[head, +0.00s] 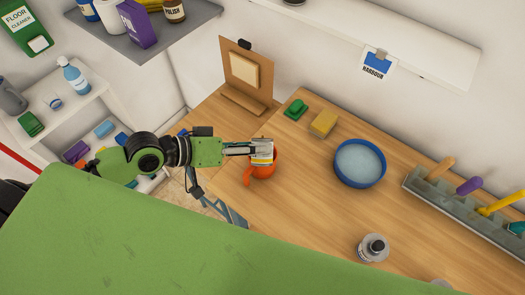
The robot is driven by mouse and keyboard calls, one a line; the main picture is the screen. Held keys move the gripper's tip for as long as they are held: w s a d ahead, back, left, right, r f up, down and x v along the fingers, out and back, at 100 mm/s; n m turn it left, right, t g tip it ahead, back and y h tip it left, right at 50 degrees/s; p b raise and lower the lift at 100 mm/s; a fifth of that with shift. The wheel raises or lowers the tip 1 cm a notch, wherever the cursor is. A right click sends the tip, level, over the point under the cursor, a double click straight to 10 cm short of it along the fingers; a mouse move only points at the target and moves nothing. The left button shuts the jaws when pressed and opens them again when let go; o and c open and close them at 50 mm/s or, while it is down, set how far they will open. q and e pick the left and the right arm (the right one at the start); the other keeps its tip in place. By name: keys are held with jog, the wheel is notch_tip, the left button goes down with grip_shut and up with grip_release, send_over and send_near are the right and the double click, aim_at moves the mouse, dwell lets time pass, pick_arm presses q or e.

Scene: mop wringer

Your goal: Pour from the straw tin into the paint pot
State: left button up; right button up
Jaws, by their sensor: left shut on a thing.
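My left gripper (258,148) reaches in from the left over the table and is shut on the straw tin (263,159), a small pale tin with a yellowish band. The fingers cover part of the tin. An orange pot with a handle (248,176), which looks like the paint pot, is directly below and behind the tin in the picture. The tin overlaps the pot's opening, so I cannot tell whether they touch. The tin's contents and the pot's inside are hidden. My right gripper is out of view.
A grey tool rack (465,205) is at right, an easel-like board (247,72) at the back. Clear table lies right of the pot.

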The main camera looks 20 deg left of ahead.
pick_arm(q)
jog(key=shift+w+a+f+n+g+b, duration=0.1)
jog(key=shift+w+f+n+g+b, duration=0.15)
jog(key=shift+f+n+g+b, duration=0.3)
jog(key=shift+w+f+n+g+b, duration=0.2)
jog(key=shift+f+n+g+b, duration=0.1)
jog(key=shift+n+g+b, duration=0.25)
dwell(0.5)
jog(key=shift+r, duration=0.15)
jog(key=shift+r+n+g+p, duration=0.25)
jog(key=shift+g+p, duration=0.45)
jog(key=shift+p, duration=0.65)
jog(key=shift+h, duration=0.3)
jog(key=shift+w+a+r+n+g+p, duration=0.15)
jog(key=shift+w+n+g+p, duration=0.2)
jog(key=shift+n+g+p, duration=0.5)
jog(key=shift+w+r+g+h+p, duration=0.1)
jog(key=shift+w+g+h+p, duration=0.25)
jog(key=shift+p, duration=0.55)
jog(key=shift+w+a+r+n+g+h+p, duration=0.1)
jog(key=shift+w+a+n+g+h+p, duration=0.15)
jog(key=shift+w+n+g+p, duration=0.55)
jog(key=shift+w+n+g+h+b, duration=0.15)
jog(key=shift+n+g+h+b, duration=0.3)
jog(key=shift+g, duration=0.25)
